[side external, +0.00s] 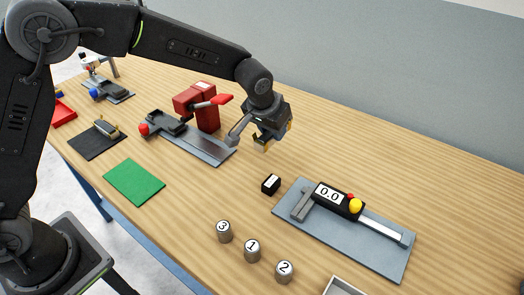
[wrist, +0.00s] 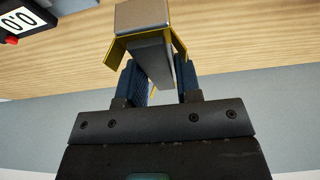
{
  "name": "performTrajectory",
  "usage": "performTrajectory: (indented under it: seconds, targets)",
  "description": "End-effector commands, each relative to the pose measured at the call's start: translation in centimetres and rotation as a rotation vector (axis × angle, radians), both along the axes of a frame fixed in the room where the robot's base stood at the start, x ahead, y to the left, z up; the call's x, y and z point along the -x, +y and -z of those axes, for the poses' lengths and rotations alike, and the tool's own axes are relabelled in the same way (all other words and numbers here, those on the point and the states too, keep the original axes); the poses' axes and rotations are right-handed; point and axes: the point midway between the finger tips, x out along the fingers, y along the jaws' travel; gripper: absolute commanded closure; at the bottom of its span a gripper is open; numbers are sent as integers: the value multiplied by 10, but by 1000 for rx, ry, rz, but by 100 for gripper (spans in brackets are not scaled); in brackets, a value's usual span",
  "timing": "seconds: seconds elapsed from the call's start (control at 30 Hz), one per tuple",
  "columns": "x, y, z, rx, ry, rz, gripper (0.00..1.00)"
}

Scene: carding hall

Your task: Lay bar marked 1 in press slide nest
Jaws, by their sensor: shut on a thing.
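My gripper (side external: 275,137), with yellow-edged fingertips, is shut on a grey bar (side external: 239,128) above the table. The bar also shows in the wrist view (wrist: 155,58), sticking out past the fingers; no mark on it is visible. Three short metal cylinders stand upright in front: one marked 1 (side external: 252,252), flanked by ones marked 3 (side external: 224,232) and 2 (side external: 285,272). The red press (side external: 188,104), with a red lever, stands left of my gripper. A dark slide fixture (side external: 166,122) with a red knob sits beside it on a grey plate (side external: 209,149); its nest is too small to make out.
A gauge reading 0.0 (side external: 330,194) sits on a grey plate (side external: 330,238) at right. A small black block (side external: 271,184) lies left of it. A green mat (side external: 134,182), a dark mat (side external: 91,143) and a blue-knobbed fixture (side external: 108,88) lie left. A tray corner (side external: 340,287) shows in front.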

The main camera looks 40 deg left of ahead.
Motion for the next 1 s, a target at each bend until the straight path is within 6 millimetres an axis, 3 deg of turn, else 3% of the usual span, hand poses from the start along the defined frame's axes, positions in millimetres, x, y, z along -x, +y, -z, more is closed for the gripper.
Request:
performTrajectory:
  seconds: [0.07,0.33,0.8,1.0]
  targets:
    - [-4,-1,4,0,-1,-12,100]
    - [-5,-1,50,-1,1,-17,100]
    - [-5,-1,99,1,0,-17,100]
    - [-5,-1,99,3,-3,-16,100]
